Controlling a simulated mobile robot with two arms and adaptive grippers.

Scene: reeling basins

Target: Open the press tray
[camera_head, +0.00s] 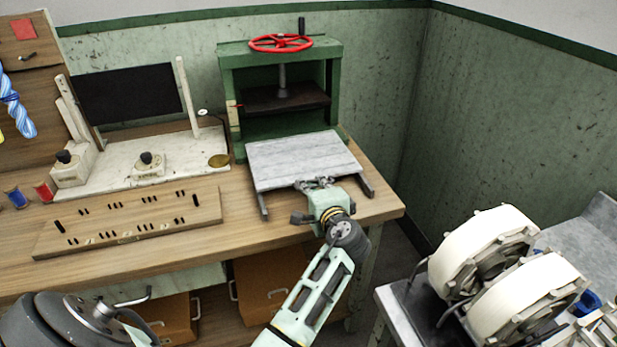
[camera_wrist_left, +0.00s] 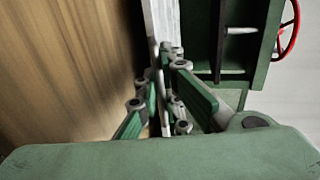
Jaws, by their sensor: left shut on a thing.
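The press tray (camera_head: 303,160), a pale grey flat board, stands out in front of the green press (camera_head: 229,75) over the wooden table. Dark rails show at both of its sides. My left gripper (camera_head: 315,183) is at the middle of the tray's front edge, shut on it. In the left wrist view the tray (camera_wrist_left: 163,25) is seen edge-on, and the fingers of my left gripper (camera_wrist_left: 160,100) sit on both sides of it. The exact contact is partly hidden by the finger links. My right gripper is not in view.
A red handwheel (camera_head: 281,43) tops the press. Left on the table (camera_head: 150,262) are a white board (camera_head: 185,160) with two dark-knobbed blocks and a slotted wooden plank (camera_head: 130,225). Reels (camera_head: 480,245) stand on a separate bench at right. Green walls close the corner.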

